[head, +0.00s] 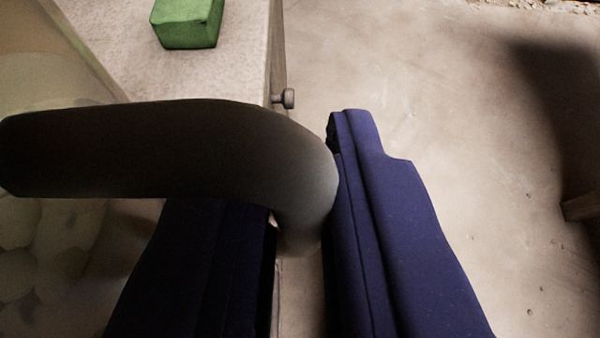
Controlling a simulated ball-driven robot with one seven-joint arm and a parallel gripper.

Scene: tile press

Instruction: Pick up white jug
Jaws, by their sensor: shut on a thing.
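The white jug (45,60) fills the left edge of the view, close up and cut off by the frame. Its pale side shows above and below its thick curved handle (180,150), which looks dark grey in shadow. The handle reaches right and bends down between the two dark blue fingers of my gripper (300,205). My gripper is shut on the handle. The handle hides the tip of the left finger. The jug's base and most of its body are out of view.
A green block (187,22) sits on a pale grey worktop (110,30) at the upper left. A small round knob (284,98) sticks out from the worktop unit's side. Bare floor (470,120) lies to the right, with a dark brown object (582,207) at the right edge.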

